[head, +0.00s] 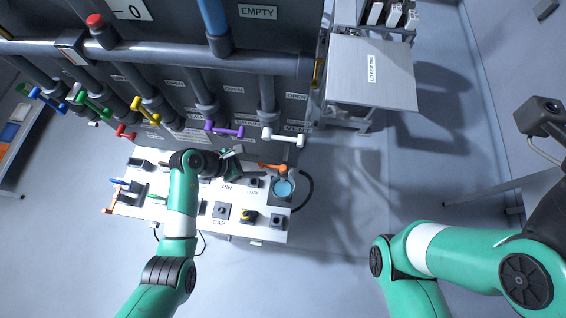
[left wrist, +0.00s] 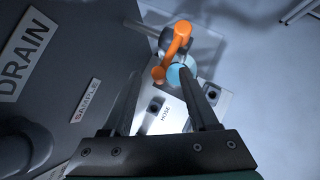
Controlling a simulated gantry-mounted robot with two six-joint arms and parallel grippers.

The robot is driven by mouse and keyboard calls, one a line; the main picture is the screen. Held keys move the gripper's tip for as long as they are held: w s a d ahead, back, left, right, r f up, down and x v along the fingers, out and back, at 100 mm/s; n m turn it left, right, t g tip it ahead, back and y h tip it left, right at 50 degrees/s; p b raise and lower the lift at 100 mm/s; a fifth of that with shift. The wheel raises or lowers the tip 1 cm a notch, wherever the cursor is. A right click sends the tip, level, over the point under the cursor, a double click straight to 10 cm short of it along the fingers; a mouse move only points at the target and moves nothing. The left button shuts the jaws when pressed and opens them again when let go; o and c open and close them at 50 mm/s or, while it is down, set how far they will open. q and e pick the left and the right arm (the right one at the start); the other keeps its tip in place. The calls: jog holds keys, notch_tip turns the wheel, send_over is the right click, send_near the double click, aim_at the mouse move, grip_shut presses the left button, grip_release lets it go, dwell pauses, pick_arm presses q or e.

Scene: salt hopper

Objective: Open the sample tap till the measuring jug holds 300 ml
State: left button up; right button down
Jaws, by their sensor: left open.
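The orange tap handle (head: 272,167) sits on the front of the dark cabinet, above the measuring jug (head: 284,189). The jug shows a light blue inside; I cannot read its level or marks. In the left wrist view, the orange handle (left wrist: 181,40) partly covers the jug (left wrist: 175,76), beside a SAMPLE label (left wrist: 86,101). My left gripper (head: 252,163) is open just left of the handle in the head view. In the left wrist view its two fingers (left wrist: 161,74) spread on either side of the handle's rounded near end; I cannot tell whether they touch it. My right gripper is out of view.
The white bench (head: 274,225) below carries several fittings, including a black and yellow one (head: 247,216). A purple valve handle (head: 224,129) and a white one (head: 284,136) hang above. A dark hose (head: 304,190) curves right of the jug. The floor right of the bench is clear.

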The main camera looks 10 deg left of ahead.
pick_arm(q)
jog(key=p+v, duration=0.5)
dwell(0.3)
jog(key=v, duration=1.1)
jog(key=shift+a+r+p, duration=0.2)
jog(key=shift+p, duration=0.2)
jog(key=shift+s, duration=0.15)
